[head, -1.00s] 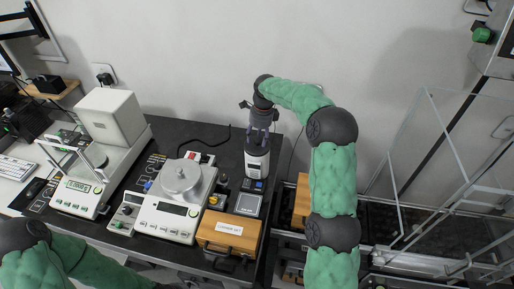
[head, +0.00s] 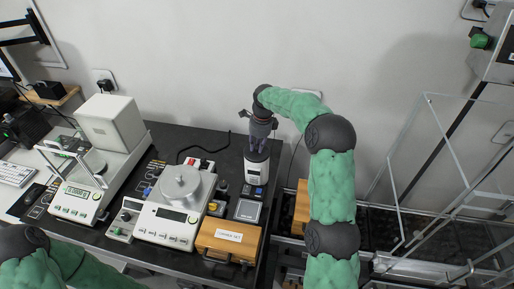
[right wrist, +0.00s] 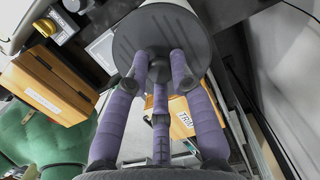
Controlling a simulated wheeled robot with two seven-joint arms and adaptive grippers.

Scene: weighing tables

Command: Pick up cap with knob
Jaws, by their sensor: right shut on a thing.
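The cap with knob (right wrist: 128,38) is a dark grey round disc with raised ribs and a central knob. My right gripper (right wrist: 158,68) has its purple fingers shut around that knob in the right wrist view. In the head view my right gripper (head: 258,145) points down at the top of a white and dark cylindrical device (head: 256,172) at the right end of the black bench. The fingers hide most of the cap there. I cannot tell whether the cap touches the device or is slightly apart. My left arm shows at the lower left; its gripper is out of view.
A balance with a round pan (head: 180,186) and a wooden case (head: 228,243) stand left of the device. A second balance (head: 78,197) is farther left. A clear-panelled enclosure (head: 430,190) stands at the right. The wall is close behind the device.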

